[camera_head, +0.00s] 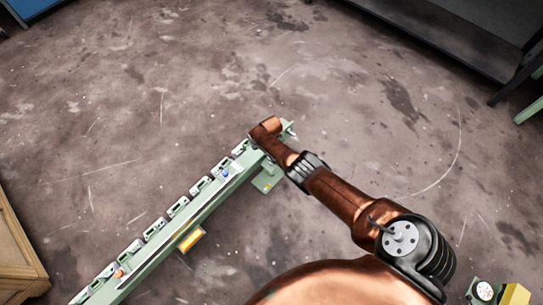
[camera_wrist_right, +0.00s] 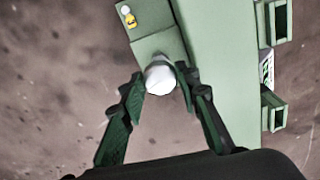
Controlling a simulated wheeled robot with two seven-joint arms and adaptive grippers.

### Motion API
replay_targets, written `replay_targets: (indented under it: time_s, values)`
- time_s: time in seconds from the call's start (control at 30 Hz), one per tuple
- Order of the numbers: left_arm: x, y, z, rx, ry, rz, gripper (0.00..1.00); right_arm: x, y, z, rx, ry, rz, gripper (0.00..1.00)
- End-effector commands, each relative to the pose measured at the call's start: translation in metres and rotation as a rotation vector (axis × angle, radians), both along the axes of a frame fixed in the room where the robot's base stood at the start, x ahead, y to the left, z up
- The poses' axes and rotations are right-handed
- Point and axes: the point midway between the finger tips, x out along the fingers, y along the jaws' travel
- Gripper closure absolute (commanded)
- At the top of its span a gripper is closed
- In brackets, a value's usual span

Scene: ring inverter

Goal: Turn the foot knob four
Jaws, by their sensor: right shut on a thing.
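A white round knob (camera_wrist_right: 160,80) sits at the end of a small green block (camera_wrist_right: 160,45) on the side of the long green machine (camera_wrist_right: 215,70) in the right wrist view. My right gripper (camera_wrist_right: 162,82) is shut on this knob, one finger on each side. In the head view, the green machine (camera_head: 205,205) runs diagonally, and my right arm reaches over its upper end. The arm hides the gripper and knob there. No number on the knob can be read. My left gripper is not in view.
Several small units line the machine's left edge, with a blue knob (camera_head: 225,173) and an orange knob (camera_head: 119,272). A wooden crate (camera_head: 18,250) stands at left.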

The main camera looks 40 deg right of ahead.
Motion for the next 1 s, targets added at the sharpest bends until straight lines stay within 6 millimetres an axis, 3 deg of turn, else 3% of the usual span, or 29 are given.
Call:
replay_targets:
  time_s: [0.67,0.7,1.0]
  values:
    - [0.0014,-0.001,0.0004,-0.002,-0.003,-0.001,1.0,0.0016,-0.0042,0.0019,-0.007,-0.004,-0.068,0.94]
    - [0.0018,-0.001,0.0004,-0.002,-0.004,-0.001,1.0,0.0016,-0.0043,0.002,-0.007,-0.004,-0.068,0.7]
    - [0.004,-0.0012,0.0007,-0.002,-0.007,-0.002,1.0,0.0008,-0.0021,0.001,-0.004,-0.002,-0.067,0.53]
